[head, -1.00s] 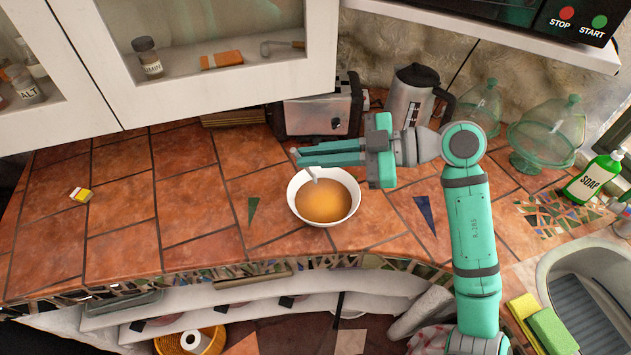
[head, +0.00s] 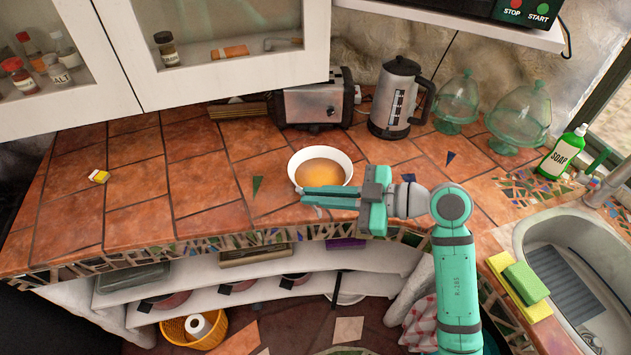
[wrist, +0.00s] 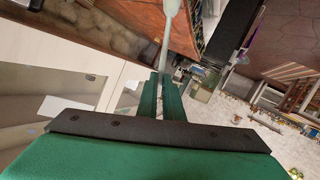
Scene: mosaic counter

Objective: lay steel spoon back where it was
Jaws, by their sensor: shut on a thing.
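My gripper (head: 306,195) is in front of the bowl in the head view, near the counter's front edge. Its fingers (wrist: 162,82) are closed together in the wrist view. They are shut on the steel spoon (wrist: 167,38), a pale grey, slim shape reaching away from the fingertips. In the head view the spoon is too small and covered to make out well. The white bowl (head: 349,163) holds orange-brown soup and stands on the tiled counter behind my gripper, which covers part of its front rim.
A toaster (head: 313,106) and kettle (head: 398,97) stand behind the bowl. Glass domes (head: 520,117), a soap bottle (head: 563,152) and a sink (head: 571,240) are at the right. A yellow-and-white block (head: 99,176) lies at the left. Tiles between it and the bowl are clear.

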